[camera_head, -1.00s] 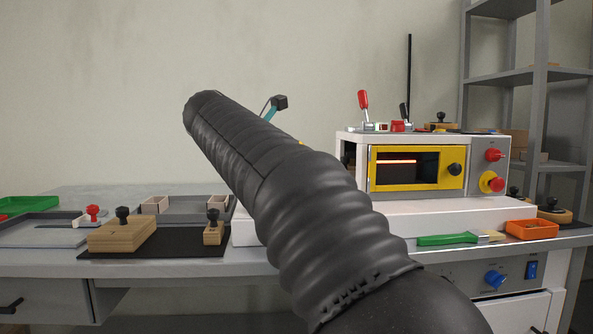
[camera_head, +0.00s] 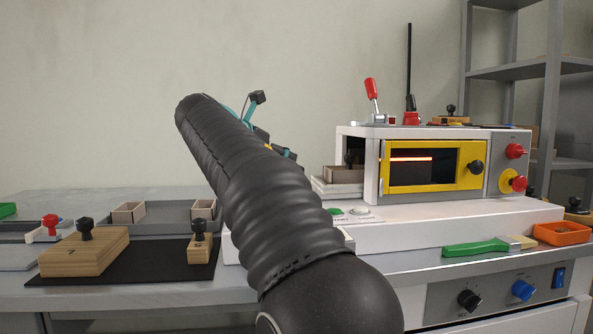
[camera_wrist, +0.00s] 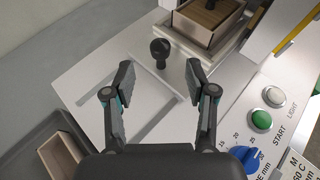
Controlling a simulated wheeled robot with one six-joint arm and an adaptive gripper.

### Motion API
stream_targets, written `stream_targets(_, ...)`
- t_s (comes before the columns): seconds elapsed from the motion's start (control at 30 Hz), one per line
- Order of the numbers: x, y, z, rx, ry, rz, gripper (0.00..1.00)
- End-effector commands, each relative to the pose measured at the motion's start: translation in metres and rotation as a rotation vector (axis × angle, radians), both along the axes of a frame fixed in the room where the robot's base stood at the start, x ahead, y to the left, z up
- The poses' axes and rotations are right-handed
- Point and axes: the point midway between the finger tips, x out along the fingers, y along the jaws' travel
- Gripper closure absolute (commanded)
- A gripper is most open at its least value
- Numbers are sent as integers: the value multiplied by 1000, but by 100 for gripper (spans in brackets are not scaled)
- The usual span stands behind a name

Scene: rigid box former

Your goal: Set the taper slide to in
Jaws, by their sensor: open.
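In the wrist view a black round knob (camera_wrist: 160,48) stands on the white top of the machine base, close to a slot-like line; it looks like the taper slide's handle, but no label for it is readable. My gripper (camera_wrist: 158,82) is open and empty, its two fingers spread to either side of the space just short of the knob. Nothing is between the fingers. In the head view my black arm hides the gripper and the knob; only teal and black bits show beyond the arm.
A wooden box in a tray (camera_wrist: 214,20) lies beyond the knob. Right of it are a white LIGHT button (camera_wrist: 273,96), a green START button (camera_wrist: 262,119) and a blue dial (camera_wrist: 238,160). The yellow-framed machine (camera_head: 432,165) stands right. A green-handled brush (camera_head: 477,247) lies in front.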

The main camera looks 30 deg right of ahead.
Motion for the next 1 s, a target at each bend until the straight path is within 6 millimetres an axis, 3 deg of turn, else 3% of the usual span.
stream_targets(0.2,18,-34,-18,0,0,-1,44)
stream_targets(0.43,34,-59,-30,1,-1,3,44)
stream_targets(0.93,40,-69,-34,1,-1,6,44)
stream_targets(1.0,40,-69,-34,1,-1,6,61)
